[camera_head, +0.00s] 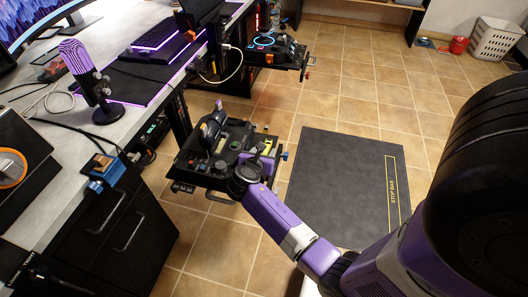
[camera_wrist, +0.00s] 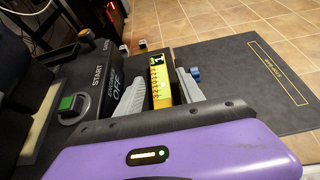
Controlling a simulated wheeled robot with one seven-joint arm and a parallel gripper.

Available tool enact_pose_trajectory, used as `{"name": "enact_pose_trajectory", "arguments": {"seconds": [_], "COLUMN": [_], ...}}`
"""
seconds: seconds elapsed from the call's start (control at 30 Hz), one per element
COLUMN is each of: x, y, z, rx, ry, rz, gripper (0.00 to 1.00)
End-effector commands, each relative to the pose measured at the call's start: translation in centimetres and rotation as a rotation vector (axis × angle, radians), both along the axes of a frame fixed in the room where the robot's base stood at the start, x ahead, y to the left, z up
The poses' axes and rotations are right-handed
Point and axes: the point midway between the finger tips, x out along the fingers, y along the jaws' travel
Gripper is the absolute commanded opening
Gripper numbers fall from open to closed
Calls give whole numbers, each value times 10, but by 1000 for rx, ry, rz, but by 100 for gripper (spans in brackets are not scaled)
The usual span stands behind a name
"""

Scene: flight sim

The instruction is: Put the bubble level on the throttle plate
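The bubble level is a yellow bar with dark markings (camera_wrist: 160,80), between the two grey fingers of my gripper (camera_wrist: 162,85) in the wrist view. I cannot tell whether both fingers press on it, or whether it rests on the surface below. In the head view my gripper (camera_head: 256,165) is over the right part of a black control panel (camera_head: 190,171), and a bit of yellow (camera_head: 267,148) shows beside it. The panel, likely the throttle plate, carries a lever (camera_head: 210,132).
A second black panel (camera_head: 275,50) stands farther back. The desk (camera_head: 75,160) with a microphone (camera_head: 85,75) and a blue clamp (camera_head: 105,175) is at left, above black drawers (camera_head: 120,240). A dark mat (camera_head: 340,180) lies on the tiled floor at right, with free room around it.

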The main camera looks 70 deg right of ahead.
Motion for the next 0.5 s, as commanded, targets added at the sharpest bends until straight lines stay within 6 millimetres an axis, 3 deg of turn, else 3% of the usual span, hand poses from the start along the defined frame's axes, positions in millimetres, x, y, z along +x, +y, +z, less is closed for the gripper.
{"name": "enact_pose_trajectory", "arguments": {"seconds": [0.27, 0.5], "x": [0, -2], "y": [2, 37], "z": [5, 26], "rx": [0, 0], "ry": [1, 0], "rz": [0, 6], "gripper": [45, 45]}}
